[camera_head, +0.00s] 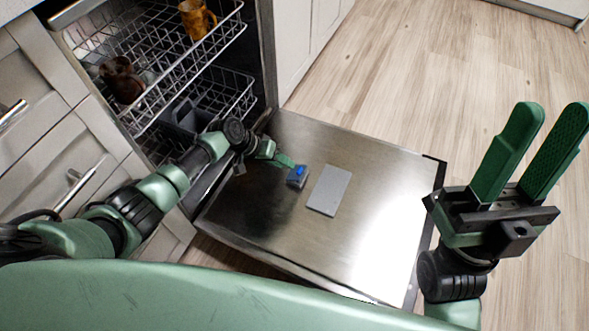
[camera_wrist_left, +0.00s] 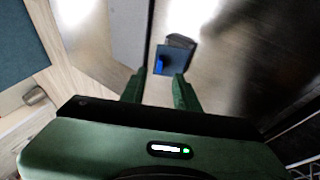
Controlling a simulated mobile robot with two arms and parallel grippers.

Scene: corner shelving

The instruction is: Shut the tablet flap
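The tablet compartment (camera_head: 297,178) is a small dark box with bright blue in it, set in the inner face of the lowered dishwasher door. In the left wrist view, a small dark flap (camera_wrist_left: 180,41) appears raised at the far edge of the bluish compartment (camera_wrist_left: 174,60); its exact angle is hard to tell. My left gripper (camera_head: 286,162) is just beside the compartment in the head view. In the left wrist view its two green fingers (camera_wrist_left: 157,86) are apart and empty, just short of the compartment. My right gripper (camera_head: 551,120) is open and empty at the right.
The dishwasher door (camera_head: 255,225) lies open and flat, with a plain grey panel (camera_head: 329,190) beside the compartment. The upper rack (camera_head: 165,85) holds a brown mug (camera_head: 197,18) and a dark cup (camera_head: 121,80). Cabinets (camera_head: 50,150) stand at left; the wooden floor (camera_head: 420,80) beyond is clear.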

